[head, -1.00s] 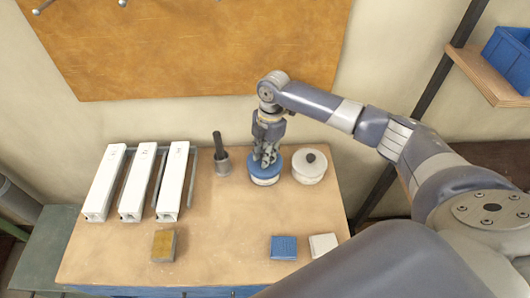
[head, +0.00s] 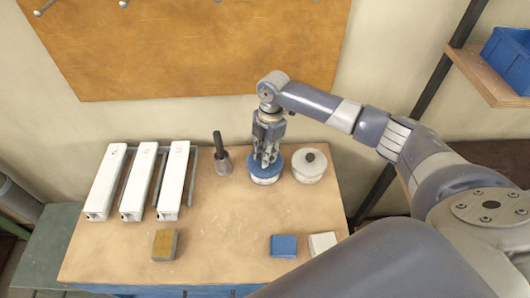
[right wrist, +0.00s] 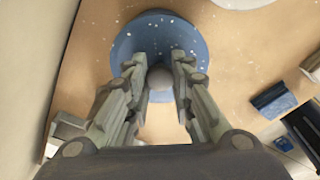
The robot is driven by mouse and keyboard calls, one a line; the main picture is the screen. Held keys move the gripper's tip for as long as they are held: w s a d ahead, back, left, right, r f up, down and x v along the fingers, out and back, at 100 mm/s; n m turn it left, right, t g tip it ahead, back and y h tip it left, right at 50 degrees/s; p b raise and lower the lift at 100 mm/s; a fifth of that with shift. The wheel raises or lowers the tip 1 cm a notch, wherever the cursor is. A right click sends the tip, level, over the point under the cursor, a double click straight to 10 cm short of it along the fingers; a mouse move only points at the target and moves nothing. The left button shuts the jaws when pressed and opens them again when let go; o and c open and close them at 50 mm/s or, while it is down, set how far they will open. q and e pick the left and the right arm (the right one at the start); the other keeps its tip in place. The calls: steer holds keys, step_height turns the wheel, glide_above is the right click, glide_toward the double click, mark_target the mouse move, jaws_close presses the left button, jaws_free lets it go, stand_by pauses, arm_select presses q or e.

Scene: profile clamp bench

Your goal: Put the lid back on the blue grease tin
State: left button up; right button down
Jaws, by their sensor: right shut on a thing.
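The blue grease tin (head: 265,180) stands on the bench, white-sided below its blue top. The blue lid (right wrist: 128,45) shows in the right wrist view as a speckled disc with a round grey knob (right wrist: 160,78). My right gripper (head: 266,160) points down over the tin, and its fingers (right wrist: 160,72) are shut on the knob. In the head view the fingers hide part of the lid, and I cannot tell whether it is fully seated. My left gripper is not in view.
A white tin (head: 309,168) with a dark knob stands close to the right. A dark-handled tool (head: 221,157) stands to the left, beside several white profiles (head: 137,185). The middle front is clear.

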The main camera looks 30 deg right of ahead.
steer(key=c, duration=0.8)
jaws_free()
steer(key=shift+c, duration=0.2)
steer(key=shift+r+p, duration=3.5)
steer(key=shift+r, duration=0.05)
jaws_close()
